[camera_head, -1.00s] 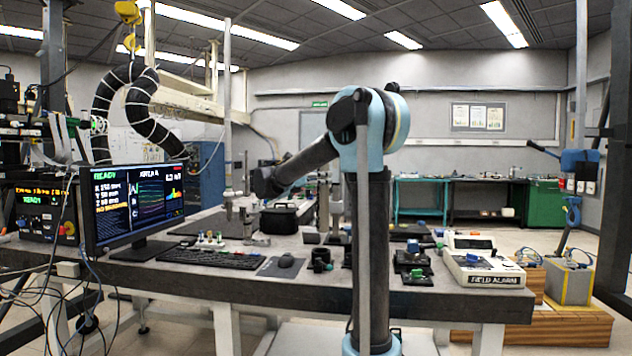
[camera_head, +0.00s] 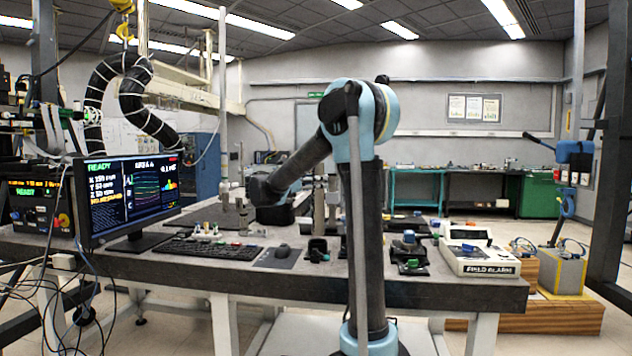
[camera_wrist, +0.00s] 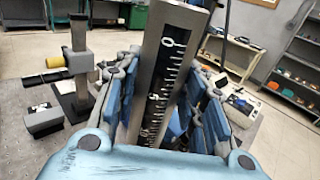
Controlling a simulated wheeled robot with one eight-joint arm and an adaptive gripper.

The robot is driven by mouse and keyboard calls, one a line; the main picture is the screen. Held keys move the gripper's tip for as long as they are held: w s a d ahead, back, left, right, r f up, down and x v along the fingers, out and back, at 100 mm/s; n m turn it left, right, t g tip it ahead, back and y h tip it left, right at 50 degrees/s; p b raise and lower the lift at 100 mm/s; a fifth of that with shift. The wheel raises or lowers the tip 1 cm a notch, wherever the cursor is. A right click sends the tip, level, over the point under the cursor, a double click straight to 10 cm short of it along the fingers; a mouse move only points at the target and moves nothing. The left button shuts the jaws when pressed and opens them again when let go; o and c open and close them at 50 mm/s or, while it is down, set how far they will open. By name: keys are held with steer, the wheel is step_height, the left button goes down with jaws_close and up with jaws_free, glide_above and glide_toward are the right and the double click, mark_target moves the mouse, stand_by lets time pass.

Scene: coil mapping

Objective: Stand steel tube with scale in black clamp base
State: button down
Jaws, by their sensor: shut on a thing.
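The steel tube with scale (camera_wrist: 165,60) is in the wrist view. In the head view my arm reaches away to the left and hides my gripper; I cannot make out the tube there. A small black holder (camera_head: 318,250) stands at the table's front edge; I cannot tell if it is the black clamp base.
A black fixture with green parts (camera_head: 411,262) stands left of the box. A grey post stand (camera_wrist: 80,65) shows in the wrist view.

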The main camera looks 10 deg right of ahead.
mark_target(313, 198)
steer(key=shift+f, duration=3.05)
steer(key=c, duration=0.9)
jaws_free()
steer(key=shift+c, duration=0.2)
steer(key=v, duration=1.2)
steer(key=shift+f, duration=0.1)
